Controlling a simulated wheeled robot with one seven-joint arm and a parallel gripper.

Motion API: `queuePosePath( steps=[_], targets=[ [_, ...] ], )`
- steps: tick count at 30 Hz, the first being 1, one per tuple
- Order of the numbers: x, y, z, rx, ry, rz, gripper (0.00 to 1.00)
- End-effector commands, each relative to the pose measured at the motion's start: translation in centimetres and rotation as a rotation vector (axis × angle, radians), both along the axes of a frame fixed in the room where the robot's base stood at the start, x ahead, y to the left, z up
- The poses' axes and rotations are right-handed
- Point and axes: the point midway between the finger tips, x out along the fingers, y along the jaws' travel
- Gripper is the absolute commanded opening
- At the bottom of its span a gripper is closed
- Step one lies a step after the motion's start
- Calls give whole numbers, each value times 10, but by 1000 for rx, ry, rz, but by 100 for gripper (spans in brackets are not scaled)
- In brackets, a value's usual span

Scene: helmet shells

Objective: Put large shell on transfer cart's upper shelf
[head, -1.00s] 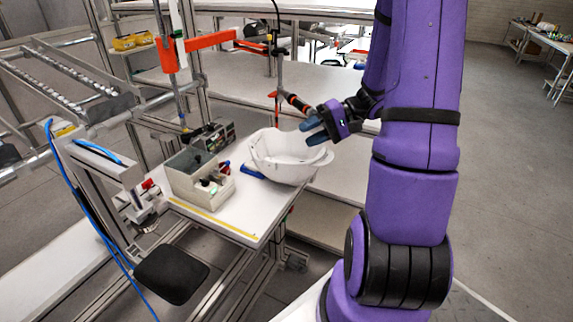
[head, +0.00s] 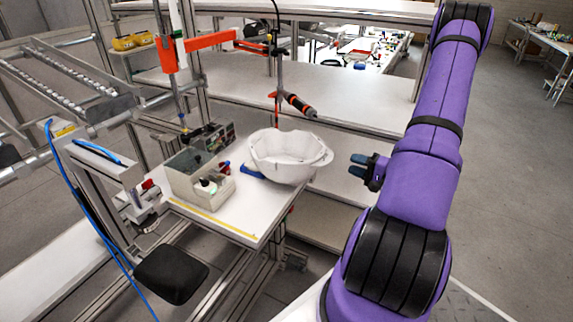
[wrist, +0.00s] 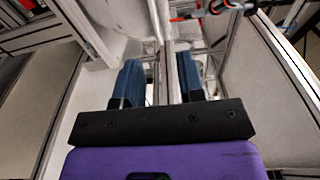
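The large shell (head: 288,160) is a white, bowl-like helmet shell. It rests open side up at the right end of a white work table (head: 238,222). In the wrist view a white curved surface (wrist: 118,15), likely the shell, shows beyond the fingers. My gripper (head: 361,167) is to the right of the shell, apart from it. Its two blue fingers are spread with nothing between them, as the wrist view also shows (wrist: 160,78). White shelves (head: 340,95) in a metal frame stand behind the table; I cannot tell whether they are the transfer cart.
A grey parts bin (head: 198,182) stands left of the shell, with a blue item (head: 252,171) between them. A black seat (head: 171,276) is at the table's front left. Open floor lies at the right.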

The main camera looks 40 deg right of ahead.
Motion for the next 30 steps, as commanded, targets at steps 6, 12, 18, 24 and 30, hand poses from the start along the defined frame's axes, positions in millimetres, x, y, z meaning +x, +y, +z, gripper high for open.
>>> queuePosePath(
  steps=[6, 12, 18, 24, 30],
  targets=[
    [28, 10, 0, 0, 0, 4, 36],
    [39, 14, -1, 1, 1, 4, 36],
    [63, 27, -4, 1, 0, 5, 36],
    [81, 32, -4, 0, 1, 4, 36],
    [82, 33, -4, 0, 1, 3, 36]
  ],
)
